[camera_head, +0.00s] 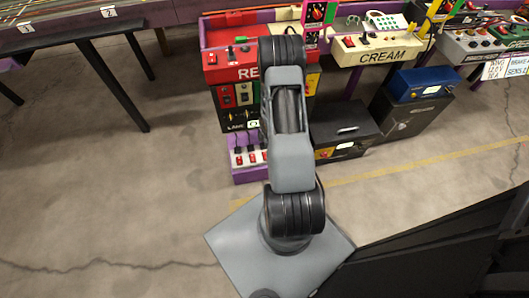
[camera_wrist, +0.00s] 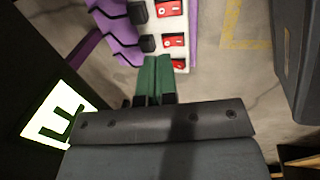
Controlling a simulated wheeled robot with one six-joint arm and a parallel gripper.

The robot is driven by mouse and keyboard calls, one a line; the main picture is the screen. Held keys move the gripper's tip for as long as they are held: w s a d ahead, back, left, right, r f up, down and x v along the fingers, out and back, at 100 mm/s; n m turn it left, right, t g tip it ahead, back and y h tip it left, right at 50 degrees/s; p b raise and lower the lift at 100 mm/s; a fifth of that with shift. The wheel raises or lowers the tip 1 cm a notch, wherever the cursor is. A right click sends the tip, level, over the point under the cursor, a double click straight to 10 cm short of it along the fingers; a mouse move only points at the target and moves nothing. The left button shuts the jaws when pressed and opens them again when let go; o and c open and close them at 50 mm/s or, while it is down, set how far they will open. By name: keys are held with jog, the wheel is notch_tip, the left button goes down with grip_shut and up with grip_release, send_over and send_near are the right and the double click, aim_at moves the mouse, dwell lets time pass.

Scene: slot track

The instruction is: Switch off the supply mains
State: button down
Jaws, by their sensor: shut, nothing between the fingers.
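A white power strip with red rocker switches sits in a purple holder (camera_head: 250,176) on the floor below the red control stand, left of my arm. In the wrist view the white strip (camera_wrist: 188,28) runs down the upper middle, with red switches (camera_wrist: 173,40) and black plugs (camera_wrist: 147,43) beside them. My gripper (camera_wrist: 157,62) has its green fingers shut and empty. The fingertips are just below the strip in the picture, close to the lowest visible switch (camera_wrist: 179,64); I cannot tell whether they touch. In the head view my arm hides the gripper. Which switch is the mains is not readable.
A black case (camera_head: 343,131) stands right of my arm, with a blue box (camera_head: 421,84) on another dark case further right. The red control stand (camera_head: 237,72) rises behind the strip. Floor at left is clear.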

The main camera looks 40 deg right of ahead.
jog(key=shift+f, duration=0.1)
jog(key=b+x, duration=0.5)
jog(key=x, duration=0.8)
jog(key=shift+w+f+b, duration=0.1)
jog(key=shift+f+b, duration=0.2)
jog(key=shift+f, duration=0.1)
